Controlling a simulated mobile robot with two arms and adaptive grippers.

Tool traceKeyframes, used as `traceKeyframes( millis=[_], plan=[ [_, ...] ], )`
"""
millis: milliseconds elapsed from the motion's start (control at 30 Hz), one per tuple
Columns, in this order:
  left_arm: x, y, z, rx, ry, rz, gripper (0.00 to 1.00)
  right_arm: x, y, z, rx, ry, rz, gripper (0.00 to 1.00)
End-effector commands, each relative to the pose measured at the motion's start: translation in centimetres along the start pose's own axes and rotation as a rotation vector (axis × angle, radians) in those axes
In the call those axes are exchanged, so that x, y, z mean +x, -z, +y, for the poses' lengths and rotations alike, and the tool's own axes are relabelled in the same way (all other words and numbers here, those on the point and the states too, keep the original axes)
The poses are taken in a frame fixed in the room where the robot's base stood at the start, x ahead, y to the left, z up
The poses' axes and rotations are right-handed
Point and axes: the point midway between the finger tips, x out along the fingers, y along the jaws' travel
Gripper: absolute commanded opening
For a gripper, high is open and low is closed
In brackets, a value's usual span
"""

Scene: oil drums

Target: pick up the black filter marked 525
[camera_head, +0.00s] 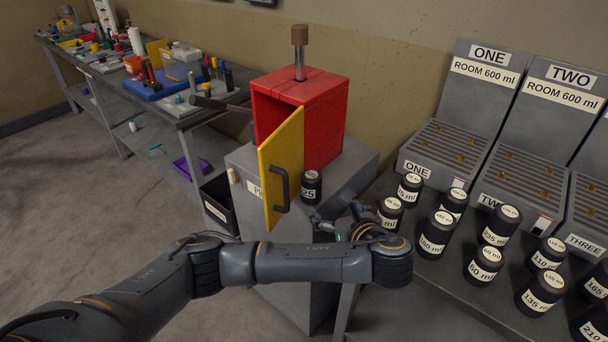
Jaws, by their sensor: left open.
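A black filter (312,182) with a pale label stands upright on the grey cabinet, just right of the yellow door. Its label reads "25" at the visible part; any digit before that is hidden or turned away. My left gripper (338,216) is below and right of this filter in the picture, open, with its fingers partly hidden by my own wrist. I see nothing between the fingers. It appears apart from the filter. My right gripper is not in view.
A red box (325,108) with its yellow door (283,169) open stands on the grey cabinet (358,160). Several black cans (435,234) crowd the right-hand table, before racks marked ONE (436,152) and TWO (520,184). A cluttered workbench (184,108) stands at left.

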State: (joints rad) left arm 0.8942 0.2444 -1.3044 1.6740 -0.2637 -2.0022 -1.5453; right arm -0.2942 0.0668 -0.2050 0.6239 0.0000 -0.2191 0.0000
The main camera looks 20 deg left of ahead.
Motion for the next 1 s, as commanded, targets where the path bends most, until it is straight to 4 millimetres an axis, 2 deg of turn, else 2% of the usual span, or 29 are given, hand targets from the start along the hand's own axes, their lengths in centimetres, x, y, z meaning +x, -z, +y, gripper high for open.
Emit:
traceKeyframes(
  millis=[133,267,333,533,767,1000],
  plan=[
    [0.9,0.0,0.1,0.007,-0.002,-0.01,0.81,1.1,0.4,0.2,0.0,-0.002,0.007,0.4],
    [3.0,0.2,0.1,0.004,-0.004,-0.012,0.81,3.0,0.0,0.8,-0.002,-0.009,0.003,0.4],
    [4.2,-0.3,0.1,0.007,-0.007,-0.008,0.81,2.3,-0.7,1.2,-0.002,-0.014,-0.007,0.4],
    [7.5,-0.3,0.1,0.006,-0.004,-0.007,0.81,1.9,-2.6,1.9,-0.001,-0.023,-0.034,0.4],
    [9.1,-0.4,0.0,0.005,-0.003,-0.007,0.81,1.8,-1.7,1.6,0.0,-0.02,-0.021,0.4],
    [12.5,-0.3,-0.3,0.006,-0.005,-0.006,0.81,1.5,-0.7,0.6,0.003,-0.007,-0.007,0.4]
  ],
)
